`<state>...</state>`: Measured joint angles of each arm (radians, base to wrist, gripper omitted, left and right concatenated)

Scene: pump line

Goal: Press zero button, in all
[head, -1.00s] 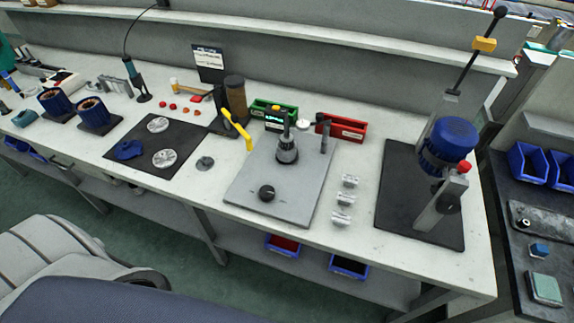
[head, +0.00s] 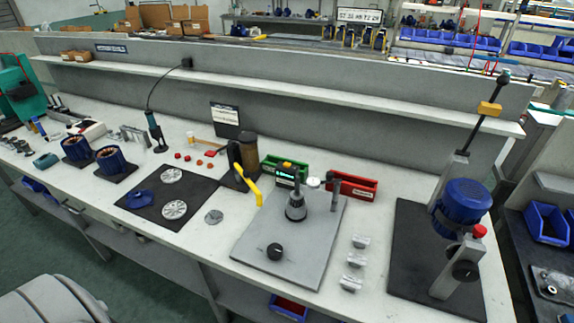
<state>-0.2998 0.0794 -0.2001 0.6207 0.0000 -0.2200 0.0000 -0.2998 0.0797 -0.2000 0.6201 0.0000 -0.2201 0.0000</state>
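A grey plate fixture (head: 262,250) lies on the bench in the middle of the head view. A small dark display with green digits (head: 287,176) stands at its back, just behind a round metal fitting (head: 295,208). A zero button is too small to tell apart on the display. Neither of my grippers is in view.
A green bin (head: 265,165) and a red bin (head: 353,187) stand behind the plate. A lever press with a blue motor (head: 461,206) stands to the right. A yellow-handled tool (head: 249,186) stands at the left. Small metal parts (head: 354,260) lie right of the plate.

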